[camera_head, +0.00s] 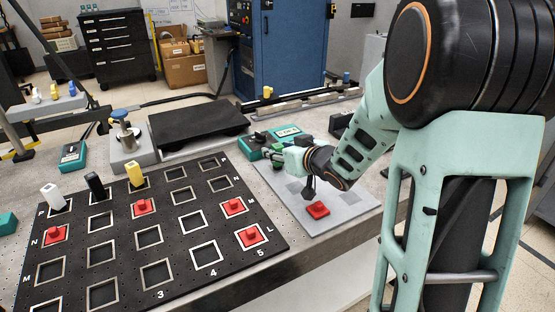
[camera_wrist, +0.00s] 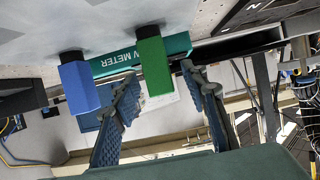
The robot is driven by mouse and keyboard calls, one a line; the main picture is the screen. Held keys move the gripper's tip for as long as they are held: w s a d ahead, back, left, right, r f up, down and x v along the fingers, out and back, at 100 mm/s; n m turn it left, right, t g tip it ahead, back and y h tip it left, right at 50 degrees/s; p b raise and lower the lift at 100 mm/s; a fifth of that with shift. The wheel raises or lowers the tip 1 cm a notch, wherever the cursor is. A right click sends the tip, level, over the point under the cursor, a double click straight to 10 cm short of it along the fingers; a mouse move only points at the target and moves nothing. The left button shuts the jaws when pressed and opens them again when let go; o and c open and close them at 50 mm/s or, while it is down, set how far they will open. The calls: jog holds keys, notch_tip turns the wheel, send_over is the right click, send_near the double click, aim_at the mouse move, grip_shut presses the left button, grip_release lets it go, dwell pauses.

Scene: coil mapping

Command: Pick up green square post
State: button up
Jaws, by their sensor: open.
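The jaws are open, and gaps show between the post and the fingers. In the head view my gripper (camera_head: 275,152) is over the grey mat's far left part, beside the teal meter. The green post is hard to make out there.
A blue post (camera_wrist: 80,88) stands left of the green one in the wrist view. A teal meter (camera_wrist: 120,60) lies behind. In the head view a red piece (camera_head: 317,210) lies on the grey mat (camera_head: 345,205). The black grid board (camera_head: 125,225) holds white, black, yellow and red pieces.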

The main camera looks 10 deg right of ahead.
jog(key=shift+w+a+f, duration=0.2)
jog(key=shift+w, duration=0.2)
jog(key=shift+c, duration=0.3)
grip_shut()
jog(key=shift+r, duration=0.15)
